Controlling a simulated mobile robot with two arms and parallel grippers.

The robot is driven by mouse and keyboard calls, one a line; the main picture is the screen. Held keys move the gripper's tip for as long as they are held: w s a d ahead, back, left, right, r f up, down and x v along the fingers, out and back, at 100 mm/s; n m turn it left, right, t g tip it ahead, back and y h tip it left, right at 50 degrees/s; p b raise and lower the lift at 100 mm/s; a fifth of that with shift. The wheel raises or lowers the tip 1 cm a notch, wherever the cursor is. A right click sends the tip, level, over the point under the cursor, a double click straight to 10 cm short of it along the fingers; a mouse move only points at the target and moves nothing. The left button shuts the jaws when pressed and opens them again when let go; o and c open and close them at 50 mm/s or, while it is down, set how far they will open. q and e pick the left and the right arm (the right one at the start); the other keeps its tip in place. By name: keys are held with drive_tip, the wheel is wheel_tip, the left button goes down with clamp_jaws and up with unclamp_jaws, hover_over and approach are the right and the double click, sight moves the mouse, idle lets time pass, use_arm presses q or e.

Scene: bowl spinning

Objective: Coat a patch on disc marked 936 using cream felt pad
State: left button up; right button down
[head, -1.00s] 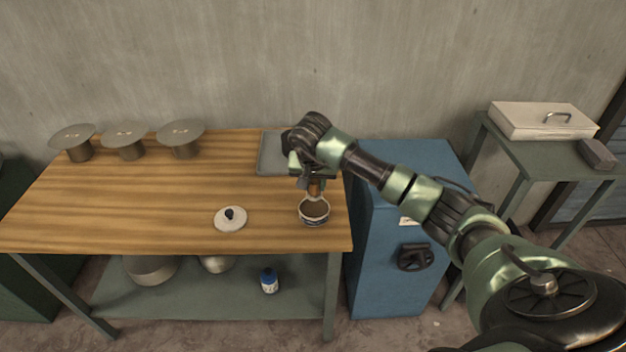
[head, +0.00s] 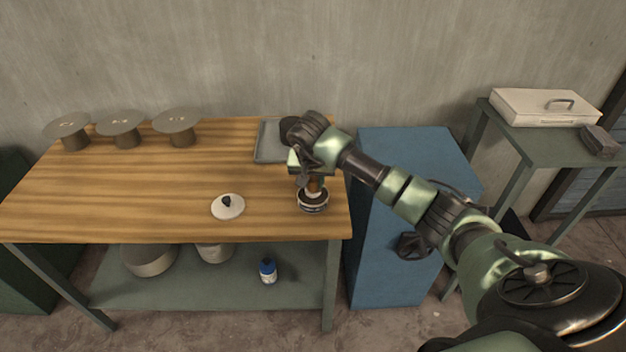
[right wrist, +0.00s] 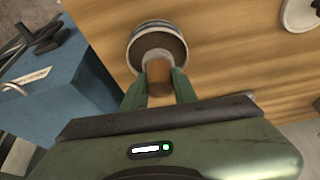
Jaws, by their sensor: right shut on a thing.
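Three grey discs stand on short pedestals at the back left of the bench: a left disc (head: 67,126), a middle disc (head: 120,123) and a right disc (head: 177,120). Their marks are too small to read. My right gripper (head: 313,180) is shut on an orange-brown cylindrical handle (right wrist: 157,72), held over the open tin (head: 313,206). In the right wrist view the tin (right wrist: 147,27) shows dark brown contents, and the handle's far end overlaps its opening. The felt face and its colour are hidden. My left gripper is not in view.
A white round lid with a dark knob (head: 228,206) lies left of the tin. A grey tray (head: 270,142) lies behind my gripper. A blue cabinet (head: 405,170) stands right of the bench (head: 130,190). The bench's middle is clear.

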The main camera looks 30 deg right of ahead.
sight(313, 179)
drive_tip(key=shift+f+b, duration=0.45)
drive_tip(key=shift+f, duration=0.1)
idle(1.6)
drive_tip(key=shift+r+p, duration=2.25)
drive_tip(key=shift+r, duration=1.3)
drive_tip(key=s+a+r+n+y, duration=0.1)
drive_tip(key=s+a+r+n, duration=0.2)
drive_tip(key=s+a+r, duration=0.2)
drive_tip(key=s+a+r+n+t+y, duration=0.1)
drive_tip(key=s+a+r+n, duration=0.3)
drive_tip(key=s+a, duration=0.6)
drive_tip(key=a+r, duration=0.1)
drive_tip(key=a, duration=0.2)
drive_tip(key=shift+s+a+r+n+y, duration=0.15)
drive_tip(key=shift+a+r+n+y, duration=0.15)
drive_tip(key=shift+y, duration=0.1)
